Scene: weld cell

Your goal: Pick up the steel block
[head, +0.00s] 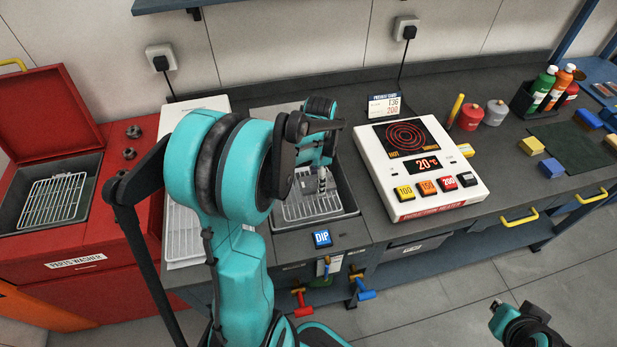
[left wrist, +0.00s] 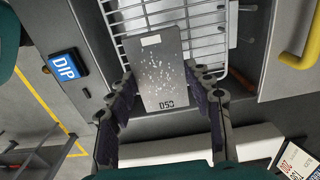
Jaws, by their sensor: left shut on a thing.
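The steel block (left wrist: 163,72) is a flat grey plate with pale specks, a light label and dark lettering at its lower edge. In the left wrist view it sits between the two fingers of my left gripper (left wrist: 163,92), which is shut on it. In the head view my left gripper (head: 322,184) points down into the dip tank (head: 349,205), over a wire rack (head: 305,208). The block is hard to make out there. My right gripper (head: 515,322) is at the lower right, away from the bench; its fingers are unclear.
A blue DIP button (head: 322,238) is on the tank's front edge. A preheat unit (head: 412,165) reading 20°C stands right of the tank. A red parts washer (head: 60,190) is at the left. Coloured blocks, cans and bottles (head: 543,84) are at the right.

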